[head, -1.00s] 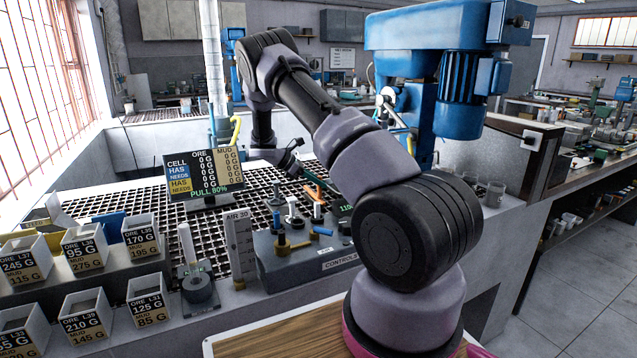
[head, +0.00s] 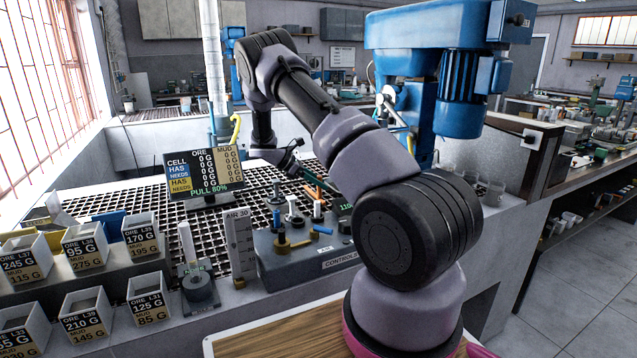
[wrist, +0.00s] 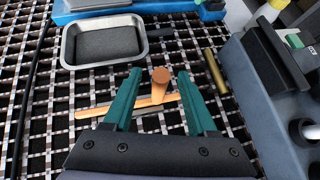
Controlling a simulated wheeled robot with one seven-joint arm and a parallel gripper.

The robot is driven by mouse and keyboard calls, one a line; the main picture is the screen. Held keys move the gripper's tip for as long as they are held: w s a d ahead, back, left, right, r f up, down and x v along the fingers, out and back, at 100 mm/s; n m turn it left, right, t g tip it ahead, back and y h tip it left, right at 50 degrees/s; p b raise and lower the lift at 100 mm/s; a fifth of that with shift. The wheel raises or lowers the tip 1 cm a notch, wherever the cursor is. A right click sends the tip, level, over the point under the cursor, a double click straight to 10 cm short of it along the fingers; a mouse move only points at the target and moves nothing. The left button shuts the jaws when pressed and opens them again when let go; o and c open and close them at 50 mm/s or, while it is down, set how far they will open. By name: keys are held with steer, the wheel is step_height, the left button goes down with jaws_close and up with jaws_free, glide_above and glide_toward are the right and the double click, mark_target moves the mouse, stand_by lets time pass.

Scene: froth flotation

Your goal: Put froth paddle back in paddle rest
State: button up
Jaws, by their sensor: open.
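My gripper (wrist: 165,100) is open, its two teal fingers spread above the metal grating. Between them in the wrist view is a wooden piece with a round brown end (wrist: 161,76) facing the camera and a short shaft below it, apparently the froth paddle. A flat wooden strip lies across under it, and I cannot tell how they join. Neither finger clearly touches the wood. I cannot make out the paddle rest for certain.
A metal pan (wrist: 104,42) with a dark inside sits beyond the fingers. A brass rod (wrist: 215,72) lies right of them, beside the grey control box (head: 300,262). A screen (head: 203,172) and several labelled ore boxes (head: 88,316) stand at the left.

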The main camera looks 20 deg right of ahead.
steer(key=v, duration=1)
steer(key=shift+a+r, duration=0.25)
steer(key=shift+a, duration=0.1)
steer(key=s+a+r+m+t+y, duration=0.2)
steer(key=s+r+m+y, duration=0.25)
steer(key=s+r, duration=0.55)
steer(key=s+a+r+m+t+y, duration=0.15)
steer(key=s+r+m+y, duration=0.25)
steer(key=s+r+m, duration=0.55)
steer(key=s+a+r+m+t+y, duration=0.2)
steer(key=s+a+r+t, duration=0.1)
steer(key=s, duration=0.6)
steer(key=s+a+r+m+t+y, duration=0.2)
steer(key=s+r, duration=0.3)
steer(key=s, duration=0.5)
steer(key=shift+s+a+m+t, duration=0.2)
steer(key=shift+a+m+t, duration=0.45)
steer(key=shift+a+m, duration=0.05)
